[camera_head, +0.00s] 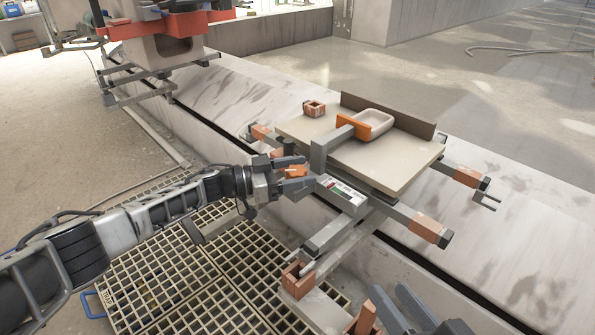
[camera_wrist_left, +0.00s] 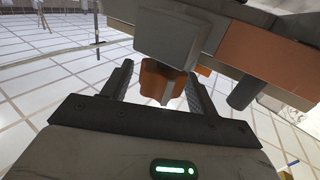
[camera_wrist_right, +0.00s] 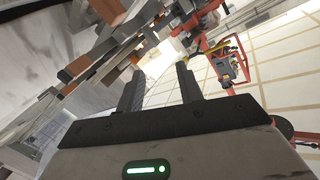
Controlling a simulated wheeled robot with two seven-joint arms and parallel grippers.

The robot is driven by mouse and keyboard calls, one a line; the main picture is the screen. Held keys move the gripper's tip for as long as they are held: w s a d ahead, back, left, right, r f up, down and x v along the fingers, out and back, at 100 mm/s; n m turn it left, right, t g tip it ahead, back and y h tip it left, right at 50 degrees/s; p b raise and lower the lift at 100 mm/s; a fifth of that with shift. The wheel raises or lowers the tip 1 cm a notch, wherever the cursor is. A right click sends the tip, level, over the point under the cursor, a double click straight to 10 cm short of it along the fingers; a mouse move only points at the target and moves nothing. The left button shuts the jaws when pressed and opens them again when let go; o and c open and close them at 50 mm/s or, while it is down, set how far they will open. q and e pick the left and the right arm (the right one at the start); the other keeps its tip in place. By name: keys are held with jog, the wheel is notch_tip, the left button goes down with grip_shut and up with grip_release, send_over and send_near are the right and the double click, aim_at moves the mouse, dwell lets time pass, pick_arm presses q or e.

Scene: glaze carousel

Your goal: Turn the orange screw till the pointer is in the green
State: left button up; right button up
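The orange screw (camera_head: 297,171) has a lobed head and sticks out beside a grey block on the tray fixture. In the left wrist view the screw head (camera_wrist_left: 160,82) lies between the fingers of my left gripper (camera_wrist_left: 158,90). The fingers are apart, with gaps showing on both sides of the head. In the head view my left gripper (camera_head: 291,176) reaches it from the left. A white gauge (camera_head: 343,193) with red and green marks sits just right of the gripper; its pointer is too small to read. My right gripper (camera_wrist_right: 160,88) is open and empty, at the bottom right of the head view.
A floor grating (camera_head: 200,275) lies below my left arm.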

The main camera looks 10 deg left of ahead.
dwell(0.3)
pick_arm(q)
jog(key=shift+s+a, duration=0.2)
jog(key=shift+a, duration=0.15)
jog(key=p+v, duration=0.3)
jog(key=v, duration=1.2)
pick_arm(e)
jog(key=shift+s+d+f+n+g+h, duration=0.15)
jog(key=shift+d+f+n+g+h, duration=0.35)
jog(key=shift+f+n+h, duration=0.15)
